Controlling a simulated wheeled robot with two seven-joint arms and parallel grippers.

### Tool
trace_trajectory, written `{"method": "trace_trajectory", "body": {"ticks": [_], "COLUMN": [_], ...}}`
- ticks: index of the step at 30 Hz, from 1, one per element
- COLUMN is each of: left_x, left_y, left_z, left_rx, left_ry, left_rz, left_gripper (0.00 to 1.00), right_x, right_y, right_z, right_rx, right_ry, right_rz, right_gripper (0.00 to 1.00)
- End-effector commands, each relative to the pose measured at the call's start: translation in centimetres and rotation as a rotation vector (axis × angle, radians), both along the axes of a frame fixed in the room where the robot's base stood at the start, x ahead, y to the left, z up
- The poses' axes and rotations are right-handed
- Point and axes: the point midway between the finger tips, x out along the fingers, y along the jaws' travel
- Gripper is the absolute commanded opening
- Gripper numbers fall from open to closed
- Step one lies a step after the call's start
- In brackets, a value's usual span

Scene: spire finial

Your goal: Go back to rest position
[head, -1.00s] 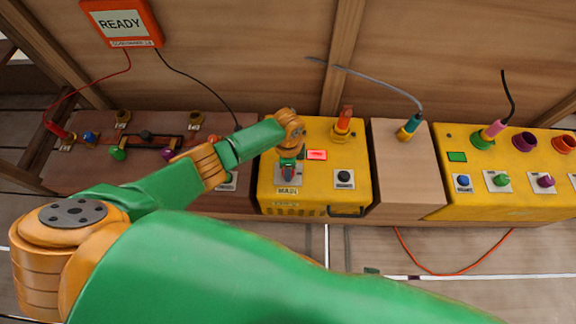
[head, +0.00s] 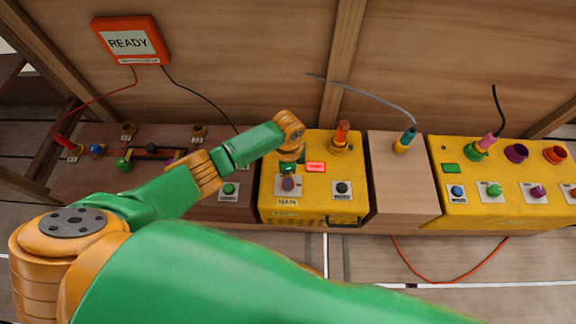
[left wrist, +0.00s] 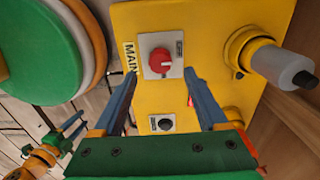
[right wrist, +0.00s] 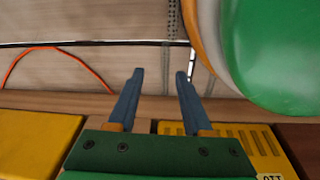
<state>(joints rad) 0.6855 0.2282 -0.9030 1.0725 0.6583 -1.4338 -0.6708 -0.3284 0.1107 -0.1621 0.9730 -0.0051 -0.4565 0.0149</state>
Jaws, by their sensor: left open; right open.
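My left gripper (head: 289,168) is over the left part of the yellow main box (head: 315,200), just above the red MAIN knob (head: 287,184). In the left wrist view the open left fingers (left wrist: 160,75) are apart with nothing between them, and the red knob (left wrist: 158,60) shows whole just past the tips. In the right wrist view my right gripper (right wrist: 160,73) is open and empty, above the floor in front of the boxes. The right gripper does not show in the head view.
A brown panel (head: 75,185) with several knobs lies to the left. A wooden block (head: 398,180) and another yellow box (head: 500,205) stand to the right. An orange READY display (head: 131,42) is at the back wall. A red cable (head: 440,282) lies low in front.

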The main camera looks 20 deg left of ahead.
Motion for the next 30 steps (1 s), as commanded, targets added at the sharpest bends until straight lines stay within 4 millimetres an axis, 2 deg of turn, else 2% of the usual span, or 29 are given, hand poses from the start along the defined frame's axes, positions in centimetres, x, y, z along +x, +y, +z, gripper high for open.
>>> {"method": "trace_trajectory", "body": {"ticks": [1,4,18,20,24,27,30], "left_x": [0.0,0.0,-0.3,-1.3,-5.7,-8.0,-9.6], "left_y": [0.0,0.0,-0.2,-1.3,-5.1,-5.7,-4.8], "left_z": [1.4,2.1,1.9,1.5,1.1,1.8,2.7], "left_rx": [0.0,0.0,-0.007,-0.034,-0.174,-0.244,-0.277], "left_ry": [0.0,0.0,0.001,0.002,-0.019,-0.051,-0.084], "left_rz": [-0.001,0.0,0.002,0.012,0.148,0.313,0.477], "left_gripper": [0.75,0.75,0.75,0.75,0.75,0.75,0.75], "right_x": [-0.5,-1.0,-1.1,-1.1,-1.1,-1.1,-1.1], "right_y": [-0.4,-0.9,-1.0,-1.0,-1.0,-1.0,-1.0], "right_z": [0.7,0.6,0.3,0.3,0.3,0.3,0.3], "right_rx": [-0.006,-0.011,-0.012,-0.012,-0.012,-0.011,-0.011], "right_ry": [0.003,0.002,0.001,0.001,0.001,0.001,0.001], "right_rz": [0.0,-0.001,-0.001,-0.001,-0.001,-0.001,-0.001], "right_gripper": [0.5,0.5,0.5,0.5,0.5,0.5,0.5]}}
